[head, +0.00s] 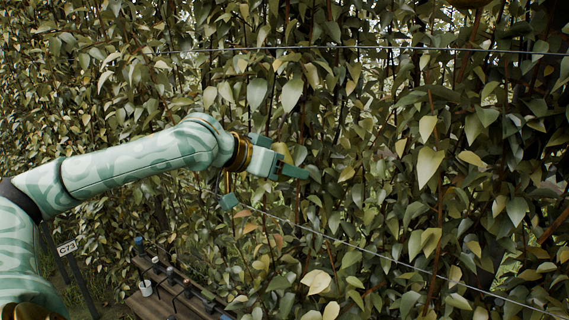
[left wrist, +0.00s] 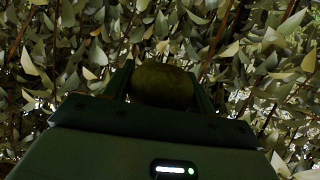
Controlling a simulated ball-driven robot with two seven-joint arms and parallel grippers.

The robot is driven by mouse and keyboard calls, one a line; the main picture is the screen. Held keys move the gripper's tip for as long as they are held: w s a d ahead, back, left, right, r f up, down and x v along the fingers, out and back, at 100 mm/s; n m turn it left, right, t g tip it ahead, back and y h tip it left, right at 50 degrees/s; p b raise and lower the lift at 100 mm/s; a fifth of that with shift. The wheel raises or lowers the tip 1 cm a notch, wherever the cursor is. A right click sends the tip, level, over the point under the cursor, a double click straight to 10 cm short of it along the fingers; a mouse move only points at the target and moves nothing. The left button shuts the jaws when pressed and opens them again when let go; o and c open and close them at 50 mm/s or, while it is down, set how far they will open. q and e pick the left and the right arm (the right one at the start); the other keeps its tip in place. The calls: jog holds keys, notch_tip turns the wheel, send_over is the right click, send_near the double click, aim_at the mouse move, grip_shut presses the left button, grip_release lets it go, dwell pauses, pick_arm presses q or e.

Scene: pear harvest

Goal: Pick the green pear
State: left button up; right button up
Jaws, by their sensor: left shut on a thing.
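My left gripper (head: 284,170) reaches in from the left and stands in front of the leafy hedge in the head view. In the left wrist view the left gripper (left wrist: 162,88) is shut on a dark green pear (left wrist: 162,84), with one finger on each side of it. The pear's lower part is hidden behind the gripper body. In the head view I cannot make out the pear clearly at the fingers. My right gripper is in neither view.
A dense wall of leaves and thin stems (head: 400,150) fills most of the view. Thin wires (head: 400,262) cross it. At the lower left stand a small white sign marked C73 (head: 67,247), a white cup (head: 146,288) and a wooden bench-like surface (head: 165,304) with small dark items.

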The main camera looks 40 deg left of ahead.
aim_at(285, 181)
pick_arm(q)
jog(key=shift+s+d+r+p, duration=0.1)
jog(key=shift+s+p, duration=0.05)
jog(key=shift+p, duration=0.3)
jog(key=shift+s+d+n+g, duration=0.3)
jog(key=shift+n+g, duration=0.1)
jog(key=shift+g, duration=0.2)
jog(key=shift+h, duration=0.3)
jog(key=shift+s+d+n+g, duration=0.35)
jog(key=shift+s+n+g, duration=0.05)
jog(key=shift+g, duration=0.1)
jog(key=shift+s+r+h, duration=0.1)
jog(key=shift+h, duration=0.2)
jog(key=shift+s+d+r+n+g+h, duration=0.2)
jog(key=shift+s+d+n+g+h, duration=0.1)
jog(key=shift+s+d+n+g, duration=0.15)
jog(key=shift+w+a, duration=0.1)
